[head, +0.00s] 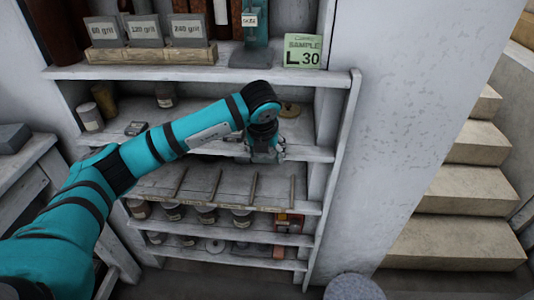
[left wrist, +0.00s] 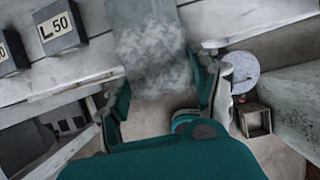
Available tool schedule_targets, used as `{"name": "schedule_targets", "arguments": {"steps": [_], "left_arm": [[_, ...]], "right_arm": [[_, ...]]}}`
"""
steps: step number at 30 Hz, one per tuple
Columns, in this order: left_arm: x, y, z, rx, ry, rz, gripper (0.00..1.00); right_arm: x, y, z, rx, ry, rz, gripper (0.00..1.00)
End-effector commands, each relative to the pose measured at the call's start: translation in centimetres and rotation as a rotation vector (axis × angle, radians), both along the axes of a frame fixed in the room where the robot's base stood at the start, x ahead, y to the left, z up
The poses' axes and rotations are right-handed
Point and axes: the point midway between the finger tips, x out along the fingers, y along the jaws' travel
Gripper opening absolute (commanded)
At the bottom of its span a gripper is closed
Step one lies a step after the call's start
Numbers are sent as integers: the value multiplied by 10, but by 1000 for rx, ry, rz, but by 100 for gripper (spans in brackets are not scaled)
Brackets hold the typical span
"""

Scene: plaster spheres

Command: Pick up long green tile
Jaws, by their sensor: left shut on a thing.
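My left gripper (head: 265,152) reaches into the middle of the shelf unit in the head view. In the left wrist view, my left gripper (left wrist: 165,85) has its fingers on either side of a long grey-green slab (left wrist: 150,45) with a pale mottled patch. This slab looks like the long green tile, and the gripper is shut on it. Its far end runs out of the top of the wrist view. In the head view I cannot make the slab out clearly at the gripper. My right gripper is not in view.
The shelf unit (head: 340,125) has boards close above and below my left gripper. Grit boxes (head: 150,31) and a green sample card (head: 303,51) stand on the upper shelf. Several jars (head: 205,215) stand lower down. A block marked L50 (left wrist: 60,27) shows in the wrist view. Stone steps (head: 460,200) rise at right.

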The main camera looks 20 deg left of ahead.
Motion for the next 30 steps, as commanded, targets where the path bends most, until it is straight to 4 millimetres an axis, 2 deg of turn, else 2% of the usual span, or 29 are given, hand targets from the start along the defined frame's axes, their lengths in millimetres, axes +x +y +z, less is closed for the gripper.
{"name": "schedule_targets", "arguments": {"steps": [5, 6, 11, 12, 22, 26, 30], "left_arm": [[0, 1, -1, 2, 3, 3, 13], [0, 1, -1, 2, 3, 3, 69], [0, 1, -1, 2, 1, 3, 90], [0, 1, 0, 1, 0, 3, 92], [-1, 0, 5, 0, -2, 1, 92], [-7, -2, 21, -1, -5, 1, 92], [-18, -5, 49, 0, -5, -1, 92]], "right_arm": [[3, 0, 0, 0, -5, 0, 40], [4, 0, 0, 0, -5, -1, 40], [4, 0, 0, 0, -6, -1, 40], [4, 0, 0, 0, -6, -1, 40], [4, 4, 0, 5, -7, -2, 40], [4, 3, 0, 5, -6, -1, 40], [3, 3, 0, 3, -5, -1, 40]]}}
